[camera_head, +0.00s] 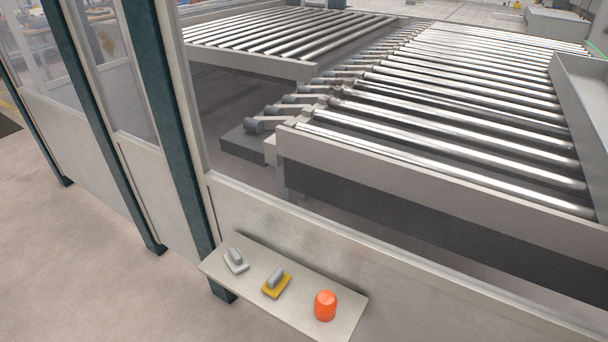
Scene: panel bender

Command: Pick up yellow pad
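The yellow pad (276,285) lies on a small pale shelf (340,327) at the lower middle of the head view. It has a yellow base and a grey raised handle on top. It sits between a similar white pad on its left and an orange object on its right. Nothing touches it. Neither of my grippers is in view.
A white pad (237,264) with a grey handle and an orange rounded cup-like object (325,305) share the shelf. The shelf is against a low pale fence panel (420,297) with dark green posts (176,120). Roller conveyors (450,130) lie behind it. Open floor (75,245) is at left.

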